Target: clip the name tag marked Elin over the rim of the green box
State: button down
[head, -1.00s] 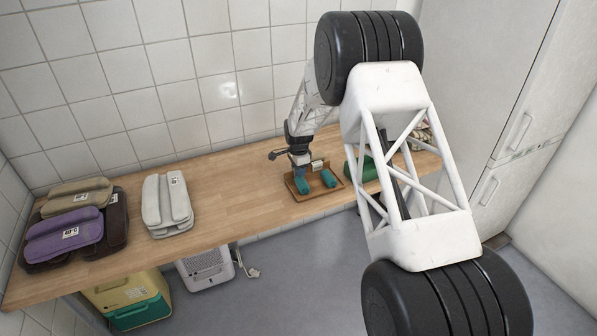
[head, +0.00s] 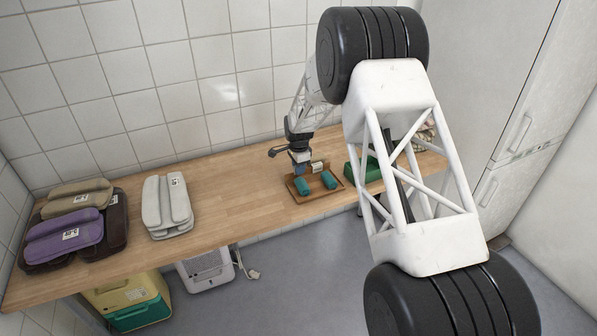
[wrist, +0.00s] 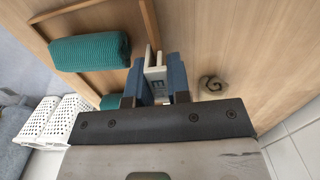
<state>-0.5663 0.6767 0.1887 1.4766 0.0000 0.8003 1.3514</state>
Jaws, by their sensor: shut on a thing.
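In the head view my gripper (head: 299,167) is low over the back of a brown tray. A small white piece (head: 318,167) shows just right of it; I cannot tell if this is the held tag. The green box (head: 352,173) stands on the counter to the right of the tray, partly hidden by my arm. It is not visible in the wrist view.
The brown tray (head: 316,196) holds teal rolls (head: 329,180), close to my gripper. Folded grey cloth (head: 166,207) and purple, beige and brown bundles (head: 64,237) lie left. The counter (head: 235,185) between is clear. A tiled wall (head: 150,90) stands behind.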

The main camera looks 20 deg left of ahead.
jog(key=shift+r, duration=0.7)
jog(key=shift+s+d+r, duration=0.15)
jog(key=shift+s+d, duration=0.05)
jog(key=shift+s, duration=0.1)
jog(key=s+d, duration=0.2)
jog(key=s, duration=0.2)
jog(key=s+d+r, duration=0.1)
jog(key=s+d, duration=0.2)
jog(key=s, duration=0.1)
jog(key=s+d, duration=0.3)
jog(key=s, duration=0.2)
jog(key=shift+r, duration=0.15)
jog(key=w+d, duration=0.3)
jog(key=w, duration=0.1)
jog(key=w+d+r, duration=0.1)
jog(key=w+d, duration=0.1)
jog(key=w, duration=0.2)
jog(key=w+d, duration=0.3)
jog(key=w, duration=0.1)
jog(key=shift+w+d+r, duration=0.25)
jog(key=shift+d+r, duration=0.05)
jog(key=shift+r, duration=0.1)
jog(key=w+d, duration=0.3)
jog(key=w+d+r, duration=0.1)
jog(key=w+d, duration=0.2)
jog(key=d, duration=0.1)
jog(key=w+d+r, duration=0.1)
jog(key=w+d, duration=0.2)
jog(key=w, duration=0.1)
jog(key=shift+d, duration=0.15)
